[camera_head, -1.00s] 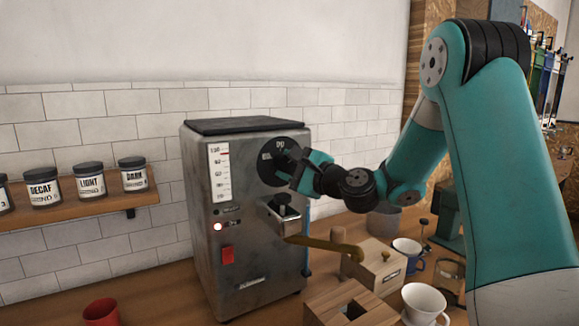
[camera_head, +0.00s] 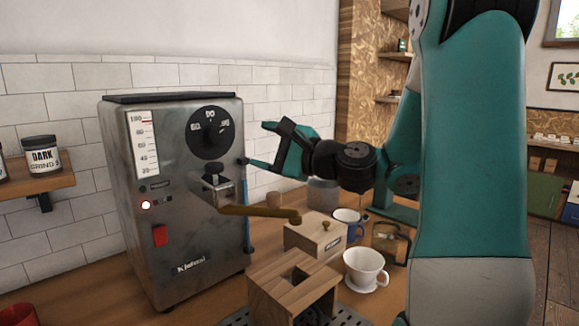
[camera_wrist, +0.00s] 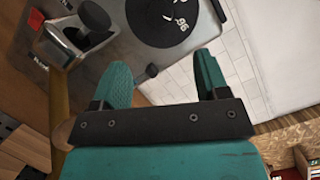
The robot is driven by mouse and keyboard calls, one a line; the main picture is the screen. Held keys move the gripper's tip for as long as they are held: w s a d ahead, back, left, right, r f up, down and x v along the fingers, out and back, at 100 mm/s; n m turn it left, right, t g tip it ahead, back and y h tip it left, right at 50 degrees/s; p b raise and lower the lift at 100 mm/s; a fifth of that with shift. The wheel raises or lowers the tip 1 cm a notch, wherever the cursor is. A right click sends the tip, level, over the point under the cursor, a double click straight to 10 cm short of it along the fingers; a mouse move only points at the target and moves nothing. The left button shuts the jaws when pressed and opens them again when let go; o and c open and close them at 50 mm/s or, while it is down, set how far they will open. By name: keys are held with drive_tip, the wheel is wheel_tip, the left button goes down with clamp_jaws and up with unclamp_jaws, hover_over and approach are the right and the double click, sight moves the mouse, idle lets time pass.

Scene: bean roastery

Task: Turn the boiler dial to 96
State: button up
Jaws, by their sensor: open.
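The boiler (camera_head: 172,200) is a grey metal box on the counter, with a black top and a level scale (camera_head: 144,145) on its front. Its round black dial (camera_head: 210,133) sits at the upper right of the front, with white numbers and a 90 at the top. In the wrist view the dial (camera_wrist: 165,20) is partly cut off, with 96 legible. My gripper (camera_head: 257,144) is open and empty, to the right of the boiler and apart from the dial. In the wrist view its two teal fingers (camera_wrist: 160,80) are spread.
A red switch (camera_head: 160,235) and a lit white lamp (camera_head: 146,205) are on the boiler front. A portafilter-like handle (camera_head: 258,211) juts out below the dial. Wooden boxes (camera_head: 316,236), a white cup (camera_head: 366,268) and a blue mug (camera_head: 346,222) stand to the right. A DARK jar (camera_head: 42,157) is on the shelf.

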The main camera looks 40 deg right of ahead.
drive_tip(key=b+v, duration=0.5)
drive_tip(key=b, duration=0.7)
drive_tip(key=shift+s, duration=0.2)
